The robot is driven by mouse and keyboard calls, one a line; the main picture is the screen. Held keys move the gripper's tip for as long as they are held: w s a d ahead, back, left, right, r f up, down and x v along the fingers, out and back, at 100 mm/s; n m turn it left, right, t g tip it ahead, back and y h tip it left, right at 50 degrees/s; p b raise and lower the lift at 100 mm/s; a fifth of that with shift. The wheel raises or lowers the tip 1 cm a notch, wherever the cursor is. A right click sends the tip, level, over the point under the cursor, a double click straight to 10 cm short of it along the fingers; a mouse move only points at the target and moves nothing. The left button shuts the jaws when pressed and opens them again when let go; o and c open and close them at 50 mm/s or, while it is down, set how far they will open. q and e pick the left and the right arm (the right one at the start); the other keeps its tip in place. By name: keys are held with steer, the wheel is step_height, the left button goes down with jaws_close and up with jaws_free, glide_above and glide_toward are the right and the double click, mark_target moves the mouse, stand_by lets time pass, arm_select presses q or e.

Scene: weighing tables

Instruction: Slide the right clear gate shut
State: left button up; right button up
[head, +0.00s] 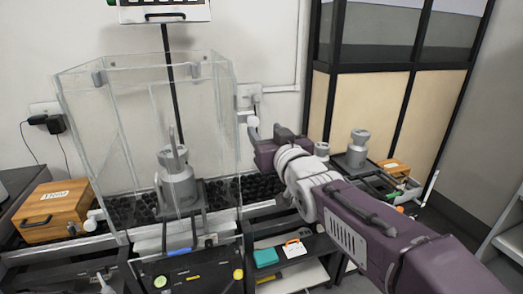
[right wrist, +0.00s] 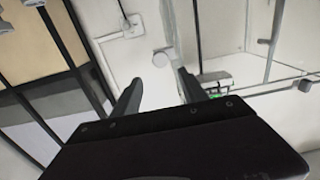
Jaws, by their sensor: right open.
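The clear weighing case (head: 105,130) stands on the left table with a grey metal weight (head: 178,185) inside. Its right clear gate (head: 222,130) is the see-through side nearest my right arm; how far it stands open is hard to tell. A white round knob (head: 253,121) sticks out beside it. My right gripper (head: 264,132) is open and empty, close to this knob. In the right wrist view the knob (right wrist: 163,57) shows beyond and between the spread fingers of the gripper (right wrist: 160,88), with no clear contact. My left gripper is not in view.
A wooden box (head: 55,212) stands left of the case. Another grey weight (head: 357,150) and a small wooden box (head: 392,168) stand on the right table. A shelf below holds a teal box (head: 266,257). A wall socket (head: 248,93) is behind.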

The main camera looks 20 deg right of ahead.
mark_target(254, 122)
steer(key=w, duration=0.8)
steer(key=shift+w+a+f, duration=0.3)
steer(key=shift+a+f, duration=0.05)
jaws_close()
stand_by(1.1)
